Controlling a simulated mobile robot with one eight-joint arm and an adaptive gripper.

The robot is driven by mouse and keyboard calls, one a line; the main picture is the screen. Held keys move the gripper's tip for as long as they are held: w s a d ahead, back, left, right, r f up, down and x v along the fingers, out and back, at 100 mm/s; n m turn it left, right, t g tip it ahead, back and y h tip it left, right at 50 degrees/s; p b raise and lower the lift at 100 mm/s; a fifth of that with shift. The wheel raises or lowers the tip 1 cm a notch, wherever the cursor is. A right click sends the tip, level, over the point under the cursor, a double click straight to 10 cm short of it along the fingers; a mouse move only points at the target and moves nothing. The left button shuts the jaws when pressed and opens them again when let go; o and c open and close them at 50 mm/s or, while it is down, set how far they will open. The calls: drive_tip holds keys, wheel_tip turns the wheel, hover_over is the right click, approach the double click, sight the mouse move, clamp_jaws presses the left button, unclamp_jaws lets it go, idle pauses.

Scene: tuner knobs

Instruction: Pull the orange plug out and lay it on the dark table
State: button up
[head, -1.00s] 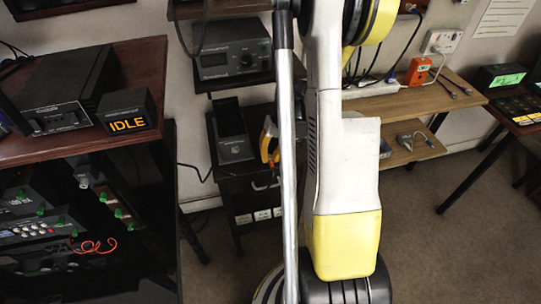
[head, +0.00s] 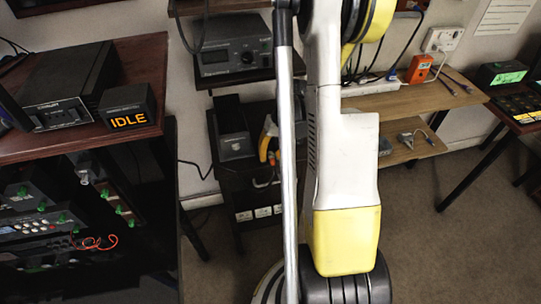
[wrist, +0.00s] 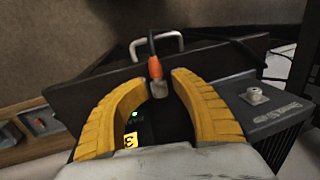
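In the wrist view the orange plug (wrist: 155,67) has a dark cable at its upper end and a grey metal part at its lower end. My gripper (wrist: 162,81) has its two yellow fingers apart, one on each side of the plug, with a gap visible on the right. Contact on the left cannot be told. A dark low table (head: 228,180) stands below the gripper in the head view.
A grey box with a metal connector (wrist: 256,96) lies right of the fingers. A dark red-brown table (head: 60,147) with an IDLE display (head: 127,107) stands at the left. A wooden shelf (head: 420,98) with an orange box (head: 420,69) is at the right.

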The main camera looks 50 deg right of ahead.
drive_tip(key=shift+d, duration=0.1)
drive_tip(key=shift+a+p+v, duration=0.15)
drive_tip(key=shift+p+v, duration=0.35)
drive_tip(key=shift+v, duration=0.25)
drive_tip(key=shift+a+p+v, duration=0.15)
drive_tip(key=shift+p+v, duration=0.3)
drive_tip(key=shift+v, duration=0.3)
drive_tip(key=shift+w, duration=0.2)
drive_tip(key=o, duration=0.6)
drive_tip(key=shift+r, duration=0.1)
drive_tip(key=v, duration=1.2)
